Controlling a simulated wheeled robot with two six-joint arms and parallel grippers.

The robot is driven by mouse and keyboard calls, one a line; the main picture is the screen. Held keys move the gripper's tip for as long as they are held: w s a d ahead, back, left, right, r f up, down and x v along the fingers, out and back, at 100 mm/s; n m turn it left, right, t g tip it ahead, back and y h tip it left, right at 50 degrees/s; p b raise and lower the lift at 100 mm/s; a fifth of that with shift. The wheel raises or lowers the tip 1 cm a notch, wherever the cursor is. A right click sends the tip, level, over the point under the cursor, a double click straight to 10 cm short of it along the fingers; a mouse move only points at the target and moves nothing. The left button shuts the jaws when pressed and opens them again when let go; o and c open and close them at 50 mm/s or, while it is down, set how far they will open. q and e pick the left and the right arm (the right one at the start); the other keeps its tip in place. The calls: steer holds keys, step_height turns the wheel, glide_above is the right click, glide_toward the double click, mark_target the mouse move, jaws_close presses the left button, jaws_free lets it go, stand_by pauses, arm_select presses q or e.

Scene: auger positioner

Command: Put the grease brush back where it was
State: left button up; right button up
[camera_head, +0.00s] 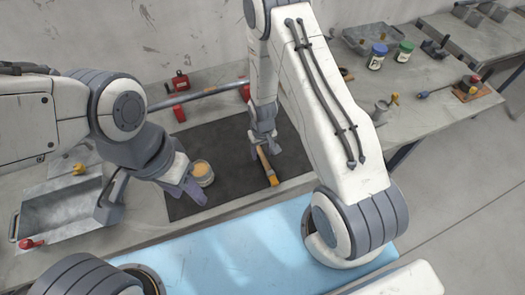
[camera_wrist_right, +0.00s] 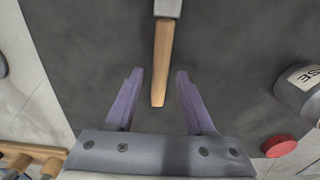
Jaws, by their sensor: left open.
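The grease brush (camera_head: 269,170) has a wooden handle and yellow-orange bristles, and appears to lie on the dark mat (camera_head: 225,140), bristles toward the near edge. In the right wrist view its handle (camera_wrist_right: 163,62) and part of the metal ferrule show; the bristles are out of frame. My right gripper (camera_head: 263,141) is open at the handle end. In the wrist view its two fingers (camera_wrist_right: 158,75) stand on either side of the handle, with gaps. My left gripper (camera_head: 152,204) is open and empty, beside an open can of grease (camera_head: 202,172).
A metal tray (camera_head: 62,212) stands at the left. A grey bar with red supports (camera_head: 180,82) lies behind the mat. A light blue surface (camera_head: 235,250) lies in front.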

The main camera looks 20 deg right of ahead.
mark_target(262, 156)
steer(key=shift+r, duration=0.15)
step_height(262, 156, up, 12)
steer(key=b, duration=0.3)
steer(key=s+a+r+n, duration=0.3)
steer(key=s+a+r, duration=0.4)
steer(key=a+r, duration=0.2)
steer(key=s+a+r+n, duration=0.1)
steer(key=s+r+n, duration=0.1)
steer(key=s, duration=0.5)
steer(key=s+a+r+n+y, duration=0.1)
steer(key=s+a+r, duration=0.1)
steer(key=s+r, duration=0.2)
steer(key=s, duration=0.3)
steer(key=shift+s+r+n, duration=0.3)
steer(key=shift+r+n, duration=0.1)
steer(key=shift+a, duration=0.1)
step_height(262, 156, down, 3)
steer(key=b, duration=0.2)
steer(key=shift+b, duration=0.4)
